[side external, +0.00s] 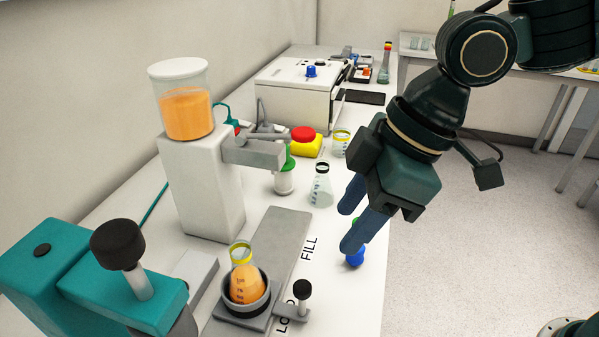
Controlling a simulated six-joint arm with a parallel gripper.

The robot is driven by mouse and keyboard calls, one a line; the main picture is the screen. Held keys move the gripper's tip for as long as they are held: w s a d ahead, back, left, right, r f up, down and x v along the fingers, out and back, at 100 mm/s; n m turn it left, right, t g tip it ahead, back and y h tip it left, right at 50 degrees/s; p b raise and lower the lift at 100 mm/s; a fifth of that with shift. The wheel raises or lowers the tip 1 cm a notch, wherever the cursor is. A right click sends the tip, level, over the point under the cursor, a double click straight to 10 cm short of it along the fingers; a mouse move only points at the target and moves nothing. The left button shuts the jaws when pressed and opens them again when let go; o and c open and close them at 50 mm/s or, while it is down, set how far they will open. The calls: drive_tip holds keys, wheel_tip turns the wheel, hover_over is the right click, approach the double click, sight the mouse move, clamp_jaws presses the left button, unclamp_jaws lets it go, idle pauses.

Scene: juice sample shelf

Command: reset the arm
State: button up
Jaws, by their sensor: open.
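My gripper (350,228) hangs over the right edge of the white bench, fingers pointing down and to the left. Its two blue fingers are apart and nothing shows between them. A small blue object (355,258) shows just below the lower fingertip; I cannot tell what it is or whether they touch. A flask with orange liquid (247,285) and a yellow rim stands in a dark round holder (264,304) at the front, apart from my gripper.
A juice dispenser (200,185) with an orange-filled tank stands at left. An empty flask (321,190) stands left of my gripper. A red and yellow button (304,140), a beaker (340,143) and a white machine (297,85) are behind. A teal device (60,275) fills the front left. Open floor lies right.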

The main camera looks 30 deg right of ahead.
drive_tip(key=s+d+r+m+t+h, duration=0.15)
drive_tip(key=d+m, duration=0.35)
drive_tip(key=d, duration=1)
drive_tip(key=s+d+f+m+t+h, duration=0.1)
drive_tip(key=s+d+m+h, duration=0.1)
drive_tip(key=s+d+m, duration=0.4)
drive_tip(key=s+d, duration=0.3)
drive_tip(key=d, duration=0.4)
drive_tip(key=shift+f+m+t, duration=0.2)
drive_tip(key=shift+m+t, duration=0.1)
drive_tip(key=shift+t, duration=0.05)
